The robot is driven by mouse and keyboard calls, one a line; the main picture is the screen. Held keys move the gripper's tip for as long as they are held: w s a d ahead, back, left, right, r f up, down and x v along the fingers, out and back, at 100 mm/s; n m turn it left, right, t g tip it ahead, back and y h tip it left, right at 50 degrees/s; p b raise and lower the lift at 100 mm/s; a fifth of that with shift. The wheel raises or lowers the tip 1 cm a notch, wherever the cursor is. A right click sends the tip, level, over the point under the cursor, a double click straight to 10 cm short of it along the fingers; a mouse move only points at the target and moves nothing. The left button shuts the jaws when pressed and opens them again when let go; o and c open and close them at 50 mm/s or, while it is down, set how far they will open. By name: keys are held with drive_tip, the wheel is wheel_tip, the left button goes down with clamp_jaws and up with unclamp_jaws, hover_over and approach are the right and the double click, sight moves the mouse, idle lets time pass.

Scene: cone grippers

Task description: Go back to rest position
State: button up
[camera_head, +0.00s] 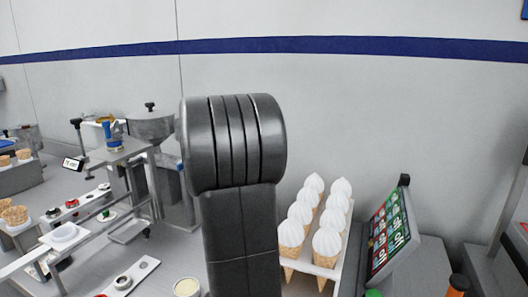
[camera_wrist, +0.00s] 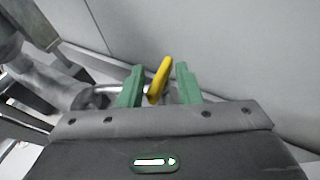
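My gripper (camera_wrist: 159,84) shows in the wrist view with its two green fingers spread apart. A yellow piece (camera_wrist: 160,80) appears in the gap between them, with a strip of background on either side. Neither finger visibly touches it, and I cannot tell how far beyond them it is. In the head view my dark arm stands upright in the middle and my gripper is not visible.
A white rack of cones with white swirls (camera_head: 325,262) stands right of my arm, beside a tilted menu screen (camera_head: 388,232). A metal machine with a hopper (camera_head: 150,124) is at left. Empty cones (camera_head: 14,214) sit far left.

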drive_tip(key=shift+d+n+y+p, duration=0.15)
drive_tip(key=shift+n+y+p, duration=0.3)
drive_tip(key=shift+n+y, duration=0.4)
drive_tip(key=shift+g, duration=0.3)
